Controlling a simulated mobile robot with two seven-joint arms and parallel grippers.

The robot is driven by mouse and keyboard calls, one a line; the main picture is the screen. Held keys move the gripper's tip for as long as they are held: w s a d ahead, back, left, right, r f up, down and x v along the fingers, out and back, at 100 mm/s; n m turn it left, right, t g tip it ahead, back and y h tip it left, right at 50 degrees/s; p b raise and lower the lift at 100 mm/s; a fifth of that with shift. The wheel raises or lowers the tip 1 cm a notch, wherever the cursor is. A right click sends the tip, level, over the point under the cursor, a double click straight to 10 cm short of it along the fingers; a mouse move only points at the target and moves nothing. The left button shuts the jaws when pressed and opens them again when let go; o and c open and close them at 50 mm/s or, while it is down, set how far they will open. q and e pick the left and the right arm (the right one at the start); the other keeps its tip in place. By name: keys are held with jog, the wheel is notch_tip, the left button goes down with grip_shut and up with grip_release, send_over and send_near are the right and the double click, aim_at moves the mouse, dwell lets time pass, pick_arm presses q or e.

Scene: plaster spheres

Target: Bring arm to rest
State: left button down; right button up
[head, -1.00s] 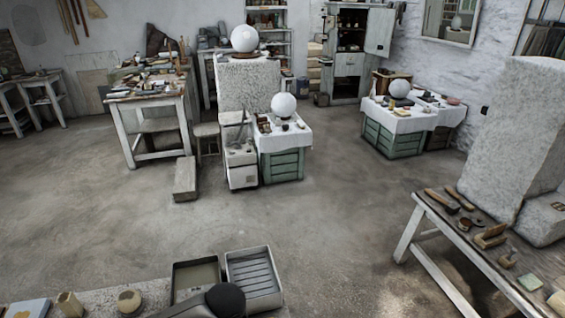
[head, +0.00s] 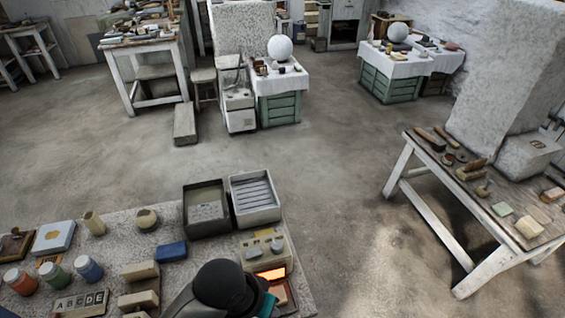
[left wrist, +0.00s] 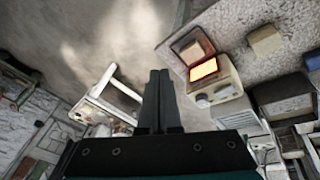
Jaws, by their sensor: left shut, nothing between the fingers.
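My left arm (head: 222,288) shows at the bottom of the head view as a dark rounded link above the near speckled table. My left gripper (left wrist: 158,78) shows in the left wrist view with its two dark fingers together and nothing between them. It points over open floor, apart from any object. The fingertips cannot be made out in the head view, where the arm link hides part of the table. My right gripper is in neither view.
On the near table (head: 120,250) stand a dark tray (head: 207,208), a grey ribbed tray (head: 254,198), a device with a glowing orange panel (head: 271,273), a blue block (head: 171,252) and several jars. A wooden workbench (head: 418,160) stands right. Floor between is clear.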

pick_arm(q)
jog(key=s+a+r+n+t+y, duration=0.1)
jog(key=s+a+r+y, duration=0.1)
jog(key=s+a, duration=0.35)
jog(key=s+a+r+n+t+y, duration=0.1)
jog(key=s+a+r, duration=0.1)
jog(key=a, duration=0.6)
notch_tip(320, 180, down, 34)
jog(key=s+f+g+b, duration=0.1)
jog(key=g+b, duration=0.1)
jog(key=b, duration=1)
jog(key=s+a+f+b, duration=0.1)
jog(key=s+f+b, duration=0.3)
jog(key=f, duration=0.4)
jog(key=s+a+f+b, duration=0.1)
jog(key=s+f+b, duration=0.3)
jog(key=s+f, duration=0.2)
jog(key=s+f+g+b, duration=0.1)
jog(key=s+f+b, duration=0.3)
jog(key=f, duration=0.7)
jog(key=shift+s+a, duration=0.4)
jog(key=shift+s, duration=0.45)
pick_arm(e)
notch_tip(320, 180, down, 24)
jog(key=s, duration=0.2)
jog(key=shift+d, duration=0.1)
